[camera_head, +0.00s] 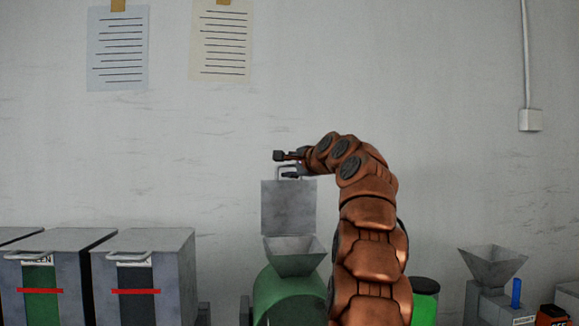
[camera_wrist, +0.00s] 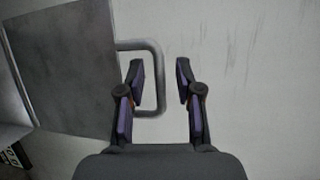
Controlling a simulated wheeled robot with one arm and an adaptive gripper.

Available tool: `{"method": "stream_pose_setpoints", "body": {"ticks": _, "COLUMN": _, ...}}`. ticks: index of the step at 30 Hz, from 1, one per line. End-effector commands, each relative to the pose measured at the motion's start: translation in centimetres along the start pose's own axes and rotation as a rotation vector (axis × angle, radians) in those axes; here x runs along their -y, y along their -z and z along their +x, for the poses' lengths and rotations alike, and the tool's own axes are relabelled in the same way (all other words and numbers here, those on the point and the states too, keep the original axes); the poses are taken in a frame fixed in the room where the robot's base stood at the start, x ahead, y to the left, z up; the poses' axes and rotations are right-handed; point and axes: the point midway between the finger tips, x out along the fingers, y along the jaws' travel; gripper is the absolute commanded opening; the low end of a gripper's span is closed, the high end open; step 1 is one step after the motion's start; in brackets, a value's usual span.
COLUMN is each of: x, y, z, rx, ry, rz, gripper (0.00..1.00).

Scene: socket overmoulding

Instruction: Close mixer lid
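The mixer is a green drum (camera_head: 287,297) with a grey square hopper (camera_head: 294,262) on top. Its grey lid (camera_head: 287,208) stands upright, open, at the back of the hopper. A bar handle (camera_head: 286,169) sits on the lid's top edge. My gripper (camera_head: 278,165) is at the handle's height. In the wrist view the lid (camera_wrist: 65,65) is at the left, and its handle (camera_wrist: 158,75) reaches in between the fingers of my gripper (camera_wrist: 159,70). The fingers are apart, with a gap on the right side of the handle bar.
Grey bins (camera_head: 150,245) with red bars stand at the left. A second hopper machine (camera_head: 493,266) with a blue part stands at the right. A bright green container (camera_head: 424,300) is beside my arm. The wall behind carries two paper sheets high up.

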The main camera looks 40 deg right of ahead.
Motion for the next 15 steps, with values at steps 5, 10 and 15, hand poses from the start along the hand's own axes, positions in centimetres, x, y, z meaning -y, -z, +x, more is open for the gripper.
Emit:
{"method": "stream_pose_setpoints", "body": {"ticks": 5, "x": -0.03, "y": 0.02, "z": -0.01, "rx": 0.000, "ry": 0.000, "rz": 0.001, "gripper": 0.32}}
{"method": "stream_pose_setpoints", "body": {"ticks": 10, "x": -0.04, "y": 0.03, "z": 0.00, "rx": 0.000, "ry": 0.000, "rz": 0.001, "gripper": 0.14}}
{"method": "stream_pose_setpoints", "body": {"ticks": 15, "x": -0.04, "y": 0.03, "z": -0.01, "rx": 0.000, "ry": 0.000, "rz": 0.001, "gripper": 0.00}}
